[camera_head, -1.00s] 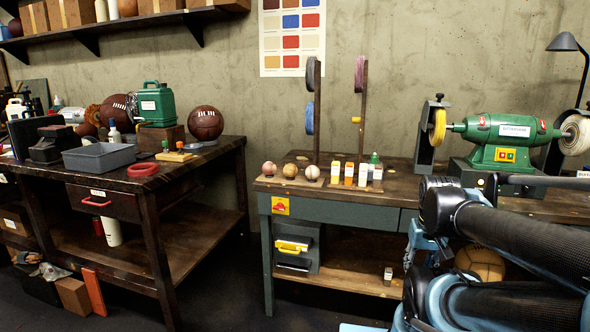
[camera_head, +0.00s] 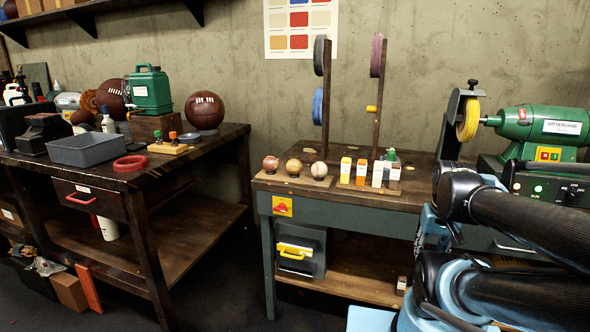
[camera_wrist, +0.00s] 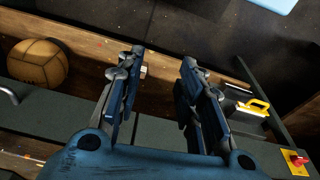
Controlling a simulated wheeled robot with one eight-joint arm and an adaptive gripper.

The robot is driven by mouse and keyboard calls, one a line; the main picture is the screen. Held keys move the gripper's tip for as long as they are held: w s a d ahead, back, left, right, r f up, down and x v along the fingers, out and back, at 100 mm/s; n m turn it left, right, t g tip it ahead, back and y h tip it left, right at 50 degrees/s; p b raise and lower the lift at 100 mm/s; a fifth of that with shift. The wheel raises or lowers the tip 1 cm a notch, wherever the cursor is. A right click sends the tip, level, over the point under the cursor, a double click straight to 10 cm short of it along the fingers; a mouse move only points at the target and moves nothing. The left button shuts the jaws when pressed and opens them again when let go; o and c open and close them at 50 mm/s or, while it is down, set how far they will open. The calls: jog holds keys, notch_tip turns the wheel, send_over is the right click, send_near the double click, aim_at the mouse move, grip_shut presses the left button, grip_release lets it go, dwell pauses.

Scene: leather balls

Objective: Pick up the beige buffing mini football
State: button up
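Three small balls sit in a row on a wooden holder (camera_head: 283,181) at the left front of the workbench. The left one (camera_head: 270,163) is reddish, the middle one (camera_head: 293,167) is tan, and the right one (camera_head: 319,170) is pale beige. I cannot clearly tell their shapes or which is the beige mini football. My gripper (camera_wrist: 163,68) is open and empty in the wrist view, its two blue fingers apart, above the bench's front and lower shelf. No small ball shows in that view. In the head view my arm covers the right side, and the fingers cannot be made out.
Bottles on a block (camera_head: 370,186) stand right of the balls. Upright posts with polishing wheels (camera_head: 319,105) rise behind. A green grinder (camera_head: 543,128) stands at right. A large tan ball (camera_wrist: 38,63) is on the lower shelf. The dark side table (camera_head: 120,180) is at left.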

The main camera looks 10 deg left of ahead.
jog(key=o, duration=0.8)
jog(key=shift+s+a+r, duration=0.1)
jog(key=shift+a+r, duration=0.15)
jog(key=shift+r, duration=0.6)
notch_tip(320, 180, up, 23)
jog(key=n+t+y, duration=0.1)
jog(key=n+y, duration=0.3)
jog(key=n, duration=0.9)
send_over(297, 160)
jog(key=s+d, duration=0.4)
jog(key=shift+h, duration=0.3)
jog(key=x, duration=1.7)
